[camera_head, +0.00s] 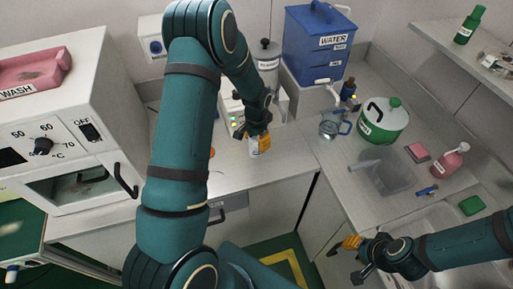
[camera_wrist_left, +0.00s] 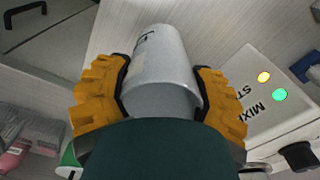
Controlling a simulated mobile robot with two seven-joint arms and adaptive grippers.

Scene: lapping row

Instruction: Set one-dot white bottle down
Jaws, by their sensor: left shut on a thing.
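My left gripper (camera_head: 260,145) is shut on a white bottle (camera_head: 253,147), over the counter (camera_head: 232,175) in front of the mixer. In the left wrist view the white bottle (camera_wrist_left: 162,60) sits between the two orange fingers, its far end clear of them. A bit of dark marking shows near that end; I cannot make out a dot. Whether the bottle touches the counter I cannot tell. My right gripper (camera_head: 347,245) hangs low at the right, before the counter front, apart from any object; its finger gap is too small to judge.
The mixer (camera_wrist_left: 262,100) with lit yellow and green lamps stands close by the left gripper. A blue water tank (camera_head: 318,45), a glass jug (camera_head: 333,125) and a green-and-white pot (camera_head: 383,122) stand to the right. The oven (camera_head: 65,130) is at left. Counter in front of the bottle is mostly clear.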

